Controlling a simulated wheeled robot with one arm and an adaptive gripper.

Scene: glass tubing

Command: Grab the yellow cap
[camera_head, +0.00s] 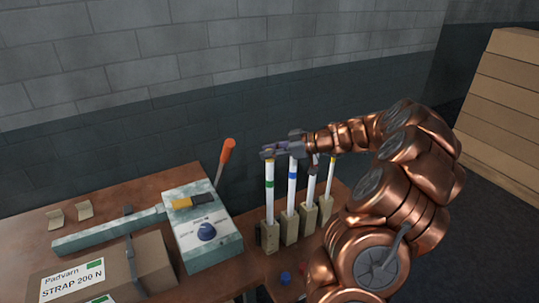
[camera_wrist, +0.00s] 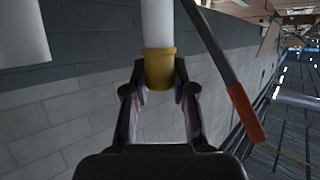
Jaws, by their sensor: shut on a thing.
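The yellow cap (camera_wrist: 160,68) sits on the end of a white tube (camera_wrist: 157,22) in the wrist view. My gripper (camera_wrist: 160,88) has its two fingers on either side of the cap and is shut on it. In the head view my gripper (camera_head: 268,153) is at the top of the leftmost upright tube, which has a green band (camera_head: 269,184). The cap is mostly hidden by the fingers there. The tube still stands in its holder block (camera_head: 270,237).
More white tubes stand close by in blocks, one with a blue band (camera_head: 292,176). An orange-handled tool (camera_head: 227,151) rises to the left, beside a teal box with a dial (camera_head: 206,231). A cardboard box (camera_head: 150,270) lies at front left. A brick wall (camera_head: 130,130) is behind.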

